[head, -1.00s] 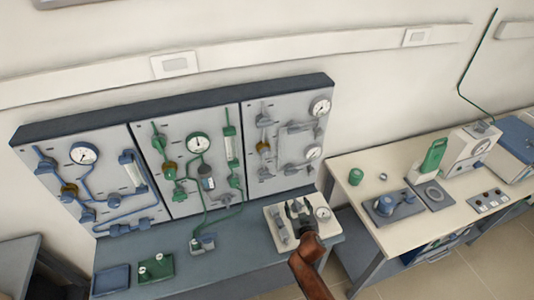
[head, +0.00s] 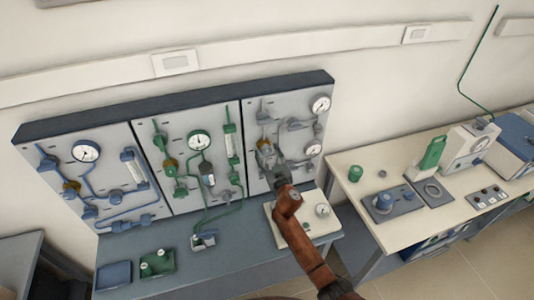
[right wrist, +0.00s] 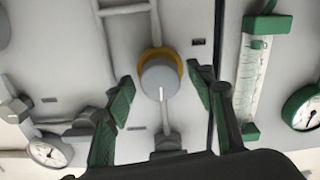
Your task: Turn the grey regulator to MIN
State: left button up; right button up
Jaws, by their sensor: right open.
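The grey regulator (right wrist: 160,76) is a round grey knob with a yellow ring behind it, on the grey-piped right panel. In the right wrist view its white mark points down in the picture. My right gripper (right wrist: 160,78) is open, with one green-padded finger on each side of the knob and visible gaps between. In the head view my right gripper (head: 268,152) is in front of the right panel and mostly hides the regulator. I cannot read a MIN label. My left gripper is not in view.
Grey pipes and valves run close around the knob, with a gauge (head: 313,150) to the right. The green-piped panel (head: 195,135) is to the left in the head view. A white box with a small gauge (head: 322,210) stands on the bench below my arm.

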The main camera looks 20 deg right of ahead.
jog(key=shift+w, duration=0.2)
jog(key=c, duration=1.2)
